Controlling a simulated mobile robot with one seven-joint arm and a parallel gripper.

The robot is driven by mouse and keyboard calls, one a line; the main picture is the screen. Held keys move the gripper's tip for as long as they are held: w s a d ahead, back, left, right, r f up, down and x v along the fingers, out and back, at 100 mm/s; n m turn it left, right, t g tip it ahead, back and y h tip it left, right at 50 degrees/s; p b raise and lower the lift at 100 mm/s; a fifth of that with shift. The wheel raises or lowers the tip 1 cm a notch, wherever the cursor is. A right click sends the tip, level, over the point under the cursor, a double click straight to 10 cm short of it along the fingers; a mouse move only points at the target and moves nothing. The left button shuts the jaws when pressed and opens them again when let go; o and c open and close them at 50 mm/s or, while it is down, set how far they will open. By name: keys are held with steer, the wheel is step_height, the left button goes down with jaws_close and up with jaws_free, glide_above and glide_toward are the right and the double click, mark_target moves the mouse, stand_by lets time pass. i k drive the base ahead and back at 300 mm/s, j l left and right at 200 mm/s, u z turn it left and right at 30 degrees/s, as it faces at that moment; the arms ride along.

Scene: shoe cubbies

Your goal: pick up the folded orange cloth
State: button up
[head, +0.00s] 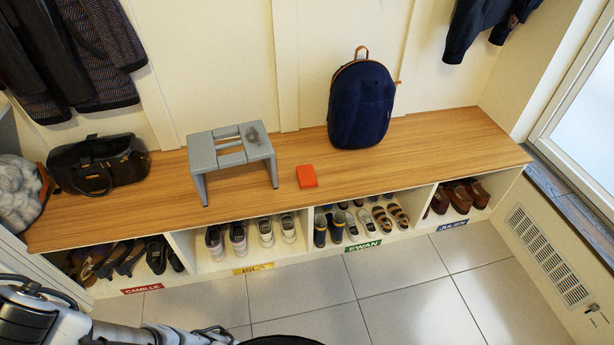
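The folded orange cloth (307,176) is a small, flat, red-orange rectangle. It lies on the wooden bench top (430,140), near the front edge and just right of the grey step stool (230,152). Nothing covers it. My arm shows at the bottom left, low in front of the bench. Its end, which seems to be my gripper (214,333), is cut by the bottom edge of the picture, well apart from the cloth. Its fingers are too unclear to tell open from shut.
A dark blue backpack (361,104) stands behind and right of the cloth. A black bag (97,165) sits at the bench's left. Shoes fill the labelled cubbies below. Coats hang above. The tiled floor (400,290) in front is clear, and the bench's right end is bare.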

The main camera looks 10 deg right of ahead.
mark_target(307, 179)
steer(key=i+l+u, duration=0.1)
steer(key=l, duration=0.25)
steer(key=i+l+u, duration=0.1)
steer(key=i+l, duration=0.25)
steer(key=i+l+u, duration=0.1)
steer(key=l, duration=0.25)
steer(key=i+l+u, duration=0.1)
steer(key=i+l, duration=0.15)
steer(key=i+l+u, duration=0.1)
steer(key=l, duration=0.4)
steer(key=i+l+u, duration=0.1)
steer(key=i+l, duration=0.15)
steer(key=l, duration=0.15)
